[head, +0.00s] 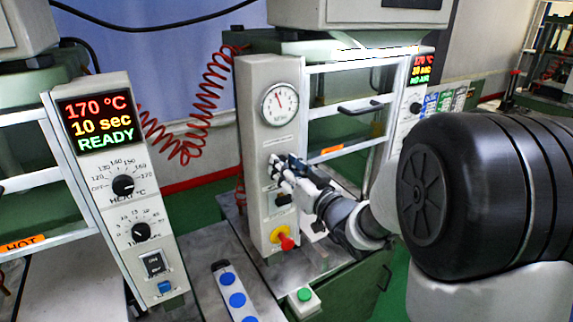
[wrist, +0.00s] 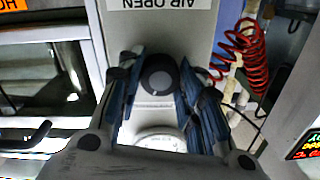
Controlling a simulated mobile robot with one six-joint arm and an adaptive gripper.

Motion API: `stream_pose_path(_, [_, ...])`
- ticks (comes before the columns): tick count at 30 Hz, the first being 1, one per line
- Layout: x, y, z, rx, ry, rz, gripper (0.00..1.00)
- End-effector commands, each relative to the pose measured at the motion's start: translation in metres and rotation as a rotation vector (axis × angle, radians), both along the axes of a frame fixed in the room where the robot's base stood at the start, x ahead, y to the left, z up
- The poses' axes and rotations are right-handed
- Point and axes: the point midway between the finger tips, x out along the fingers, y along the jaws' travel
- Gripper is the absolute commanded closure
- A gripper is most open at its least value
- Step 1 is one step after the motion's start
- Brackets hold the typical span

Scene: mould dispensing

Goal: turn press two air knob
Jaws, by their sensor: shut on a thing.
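The air knob (wrist: 158,73) is a dark round knob with a grey face on a pale panel (wrist: 185,20). In the wrist view it sits between the blue-padded fingers of my gripper (wrist: 160,80), which is shut on it. An upside-down "AIR OPEN" label (wrist: 166,4) shows beside the knob at the top edge. In the head view my gripper (head: 279,166) is at the front of the middle press's control column (head: 262,205), below the pressure gauge (head: 280,104). The fingers hide the knob there.
A red emergency button (head: 286,243) is low on the same column. The left control panel (head: 125,160) reads 170 °C, 10 sec, READY. A red coiled hose (head: 200,105) hangs between the presses.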

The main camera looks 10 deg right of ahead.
Motion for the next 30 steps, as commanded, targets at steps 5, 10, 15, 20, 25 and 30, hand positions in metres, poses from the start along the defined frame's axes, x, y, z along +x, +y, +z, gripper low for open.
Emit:
stream_pose_path(5, [0.0001,0.0004,0.0011,0.16,0.054,0.0,0.9])
stream_pose_path(10, [0.0,0.0006,0.0014,0.304,0.099,0.0,0.9])
stream_pose_path(15, [0.0,0.0006,0.0007,0.428,0.141,0.0,0.9])
stream_pose_path(20, [0.0,0.0006,0.0009,0.517,0.167,0.0,0.9])
stream_pose_path(25, [-0.0001,0.0007,0.0005,0.579,0.188,0.001,0.9])
stream_pose_path(30, [-0.0001,0.0008,0.0,0.609,0.197,0.001,0.9])
